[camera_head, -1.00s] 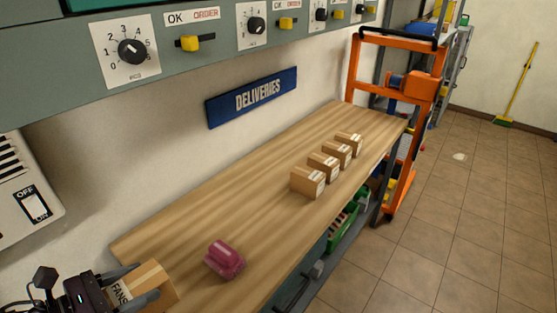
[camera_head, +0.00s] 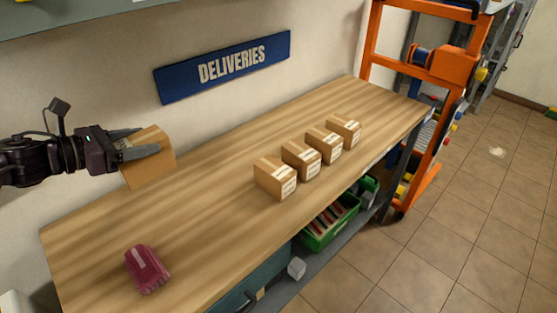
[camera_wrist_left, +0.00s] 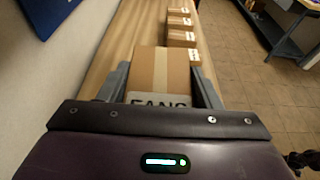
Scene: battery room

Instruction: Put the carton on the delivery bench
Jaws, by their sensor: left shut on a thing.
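A brown carton (camera_head: 149,164) is held between the fingers of my left gripper (camera_head: 142,150), which is shut on it. The carton looks tilted and appears above the back left part of the wooden delivery bench (camera_head: 215,215). In the left wrist view the carton (camera_wrist_left: 163,73) sits between both fingers, with a label reading FANS facing the gripper. A blue DELIVERIES sign (camera_head: 225,66) hangs on the wall behind the bench. My right gripper is not in view.
Several small cartons (camera_head: 275,178) stand in a row along the bench. A dark pink object (camera_head: 146,269) lies near its left end. A green crate (camera_head: 330,222) is on the shelf below. An orange lift frame (camera_head: 447,60) stands past the far end. Bare bench lies left of the row.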

